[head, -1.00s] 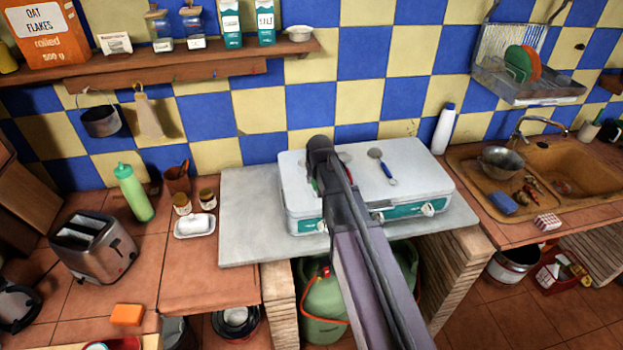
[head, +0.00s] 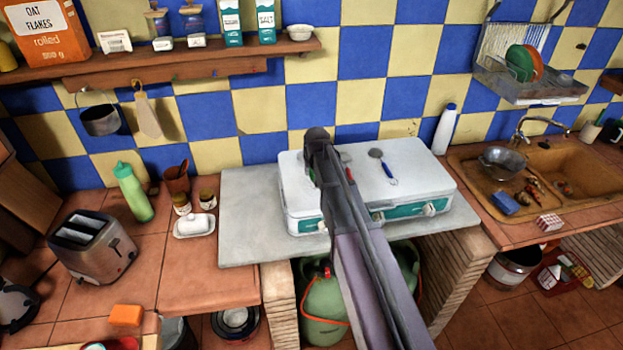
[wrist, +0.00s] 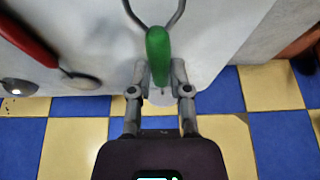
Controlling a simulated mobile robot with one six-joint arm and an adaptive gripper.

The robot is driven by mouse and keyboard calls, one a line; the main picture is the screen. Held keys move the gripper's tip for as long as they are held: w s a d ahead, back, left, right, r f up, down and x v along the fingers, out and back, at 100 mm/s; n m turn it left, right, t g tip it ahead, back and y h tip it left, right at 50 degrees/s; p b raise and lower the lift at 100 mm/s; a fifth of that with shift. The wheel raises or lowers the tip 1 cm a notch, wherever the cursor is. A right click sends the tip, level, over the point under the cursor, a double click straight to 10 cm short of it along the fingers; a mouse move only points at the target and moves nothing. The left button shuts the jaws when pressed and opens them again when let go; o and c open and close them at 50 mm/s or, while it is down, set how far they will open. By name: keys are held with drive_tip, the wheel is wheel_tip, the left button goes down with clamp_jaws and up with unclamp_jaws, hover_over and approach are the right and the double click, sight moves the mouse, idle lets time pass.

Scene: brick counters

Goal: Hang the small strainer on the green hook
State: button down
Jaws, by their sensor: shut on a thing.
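My gripper (wrist: 160,88) is shut on the green handle (wrist: 158,50) of a utensil, taken to be the small strainer. A forked metal wire shows at the handle's upper end in the wrist view; the rest of it is out of view. Small hooks line the wooden rail under the shelf at the upper left. One tiny hook (head: 175,79) there looks green and empty, though its colour is hard to tell.
A blue-handled utensil (head: 383,165) and a red-handled one (wrist: 30,40) lie on the white stove (head: 415,170). A pot (head: 101,120) and a wooden board (head: 147,116) hang from the rail. A green bottle (head: 134,192) and a toaster (head: 92,245) stand on the left counter.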

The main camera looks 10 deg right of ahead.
drive_tip(key=shift+s+f+b, duration=0.15)
drive_tip(key=shift+f+b, duration=0.75)
drive_tip(key=shift+f, duration=0.4)
drive_tip(key=shift+f, duration=0.15)
drive_tip(key=c, duration=0.6)
unclamp_jaws()
drive_tip(key=p+v, duration=1.2)
drive_tip(key=v, duration=0.1)
drive_tip(key=shift+s+r, duration=0.2)
drive_tip(key=shift+r, duration=0.1)
drive_tip(key=s+g, duration=0.1)
drive_tip(key=s, duration=0.6)
drive_tip(key=s+f+g, duration=0.1)
drive_tip(key=s+g, duration=0.1)
drive_tip(key=s, duration=0.6)
drive_tip(key=s+g, duration=0.1)
drive_tip(key=s, duration=0.7)
drive_tip(key=shift+f, duration=0.2)
